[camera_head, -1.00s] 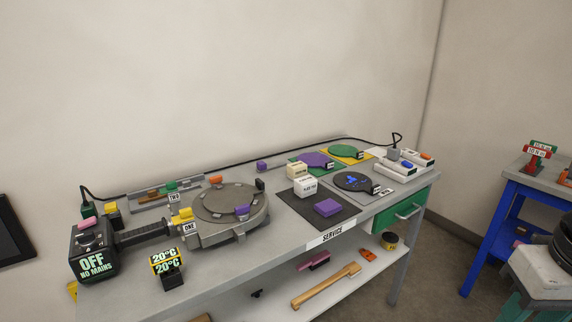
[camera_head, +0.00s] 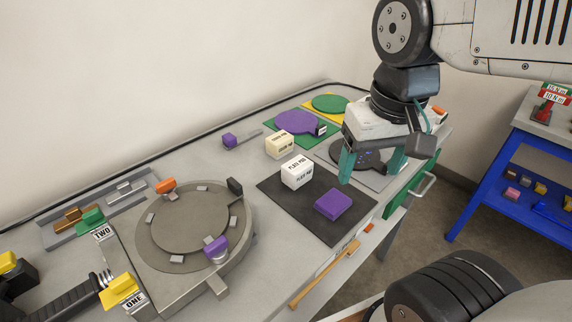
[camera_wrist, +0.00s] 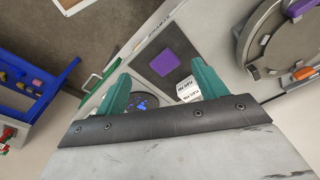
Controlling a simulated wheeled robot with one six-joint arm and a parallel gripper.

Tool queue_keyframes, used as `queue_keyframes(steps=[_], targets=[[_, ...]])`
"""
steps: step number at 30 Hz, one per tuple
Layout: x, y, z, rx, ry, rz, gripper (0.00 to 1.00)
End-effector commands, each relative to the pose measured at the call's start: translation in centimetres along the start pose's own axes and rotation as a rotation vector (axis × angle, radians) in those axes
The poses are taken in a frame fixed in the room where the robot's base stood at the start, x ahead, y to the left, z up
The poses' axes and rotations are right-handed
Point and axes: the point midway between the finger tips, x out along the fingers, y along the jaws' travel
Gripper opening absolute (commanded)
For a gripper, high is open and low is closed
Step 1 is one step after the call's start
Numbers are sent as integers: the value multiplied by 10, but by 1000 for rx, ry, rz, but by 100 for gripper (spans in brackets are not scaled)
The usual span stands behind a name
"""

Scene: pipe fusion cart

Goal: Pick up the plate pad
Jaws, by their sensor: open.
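A white block (camera_head: 297,172), whose lettering seems to read PLATE PAD, stands on the back corner of a dark square mat (camera_head: 290,208). A purple block (camera_head: 333,204) lies on the mat's front part. A cream lettered block (camera_head: 279,145) stands behind the mat. My gripper (camera_head: 368,178) is open and empty, above the bench, to the right of the white and purple blocks. In the wrist view the purple block (camera_wrist: 164,62) shows between the fingertips (camera_wrist: 160,72), and the white block (camera_wrist: 187,91) is beside one finger, partly hidden.
A round grey plate device (camera_head: 190,225) with coloured clips is left of the mat. A dark round disc (camera_head: 350,155) lies behind my fingers. Purple (camera_head: 296,122) and green (camera_head: 330,103) discs lie at the back. A blue table (camera_head: 500,200) stands right.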

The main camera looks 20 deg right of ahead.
Motion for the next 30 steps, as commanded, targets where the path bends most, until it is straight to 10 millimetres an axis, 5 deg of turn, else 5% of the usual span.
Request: queue_keyframes(steps=[8,16,22,30], targets=[[33,-25,-91,435,-53,16,71],[91,-48,-166,849,-81,47,71],[120,-56,-191,1012,-88,62,71],[147,-56,-194,1049,-90,66,71]])
